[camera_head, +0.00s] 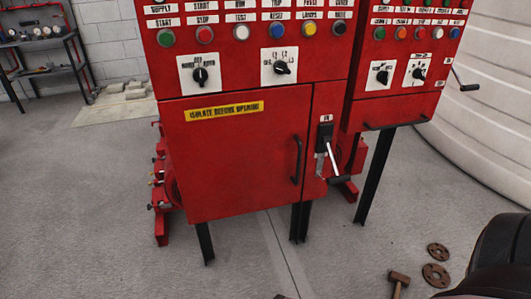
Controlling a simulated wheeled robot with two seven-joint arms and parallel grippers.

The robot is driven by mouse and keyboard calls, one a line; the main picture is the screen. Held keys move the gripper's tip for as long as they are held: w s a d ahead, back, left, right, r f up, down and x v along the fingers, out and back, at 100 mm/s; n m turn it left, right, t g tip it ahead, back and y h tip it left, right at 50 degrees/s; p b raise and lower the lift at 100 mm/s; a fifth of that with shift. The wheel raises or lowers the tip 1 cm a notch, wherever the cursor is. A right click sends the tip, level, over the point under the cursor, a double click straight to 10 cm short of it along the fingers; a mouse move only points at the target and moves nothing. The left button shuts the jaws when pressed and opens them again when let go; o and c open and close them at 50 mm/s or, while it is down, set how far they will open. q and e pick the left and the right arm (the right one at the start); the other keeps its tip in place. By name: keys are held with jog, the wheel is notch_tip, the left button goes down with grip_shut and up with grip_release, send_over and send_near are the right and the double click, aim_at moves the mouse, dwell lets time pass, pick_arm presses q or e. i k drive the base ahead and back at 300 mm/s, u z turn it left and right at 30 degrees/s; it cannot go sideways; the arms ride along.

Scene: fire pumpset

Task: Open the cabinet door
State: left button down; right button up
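The red cabinet door (235,155) is in the middle of the head view. It looks closed, its right edge lying along the seam beside the switch panel. A yellow label reading "ISOLATE BEFORE OPENING" (224,111) is near its top. A dark vertical bar handle (297,160) is on its right side. Neither of my grippers shows in this view.
A second red cabinet (400,100) with a side crank (465,82) stands at the right. A hammer (398,280) and two rusty flanges (437,251) lie on the floor. A dark rounded shape fills the lower right corner. Floor before the door is mostly clear.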

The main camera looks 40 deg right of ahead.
aim_at(234, 153)
jog(key=z, duration=0.5)
jog(key=i, duration=0.9)
jog(key=z, duration=0.8)
